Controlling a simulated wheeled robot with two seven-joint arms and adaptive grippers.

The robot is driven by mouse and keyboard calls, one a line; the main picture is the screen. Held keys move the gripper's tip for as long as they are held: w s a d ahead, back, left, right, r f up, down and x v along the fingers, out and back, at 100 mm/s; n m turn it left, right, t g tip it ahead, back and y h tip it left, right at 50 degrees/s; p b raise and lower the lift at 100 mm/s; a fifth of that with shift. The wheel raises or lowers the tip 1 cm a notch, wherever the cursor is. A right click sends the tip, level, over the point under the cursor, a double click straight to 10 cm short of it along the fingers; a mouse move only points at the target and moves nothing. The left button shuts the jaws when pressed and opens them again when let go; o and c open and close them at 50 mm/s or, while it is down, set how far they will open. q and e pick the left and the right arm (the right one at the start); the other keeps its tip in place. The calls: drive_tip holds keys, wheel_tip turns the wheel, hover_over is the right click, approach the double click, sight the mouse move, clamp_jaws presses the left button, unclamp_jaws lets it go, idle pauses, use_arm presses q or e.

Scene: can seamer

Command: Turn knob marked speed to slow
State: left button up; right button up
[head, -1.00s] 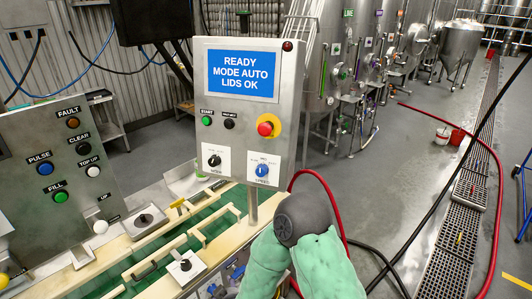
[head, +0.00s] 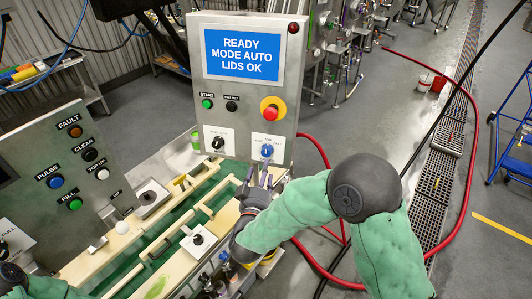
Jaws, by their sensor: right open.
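The blue speed knob (head: 266,151) is on a white plate at the lower right of the grey control panel (head: 241,35). Its plate lettering and exact pointer direction are too small to read surely. My right gripper (head: 262,176) is open just below the knob, its fingers pointing up toward it. Whether a fingertip touches the knob cannot be told. The fingers cover part of the panel's lower edge. My left arm shows only at the bottom left corner, and its gripper is not in view.
A black mode knob (head: 218,143) is left of the speed knob. A red emergency button (head: 270,112) is above it. The screen (head: 241,53) reads "READY MODE AUTO LIDS OK". A second button panel (head: 62,175) stands left, and conveyor rails (head: 165,232) run below.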

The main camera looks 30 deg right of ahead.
sight(266, 154)
drive_tip(key=p+x, duration=0.1)
drive_tip(key=x, duration=0.7)
drive_tip(key=shift+w, duration=0.1)
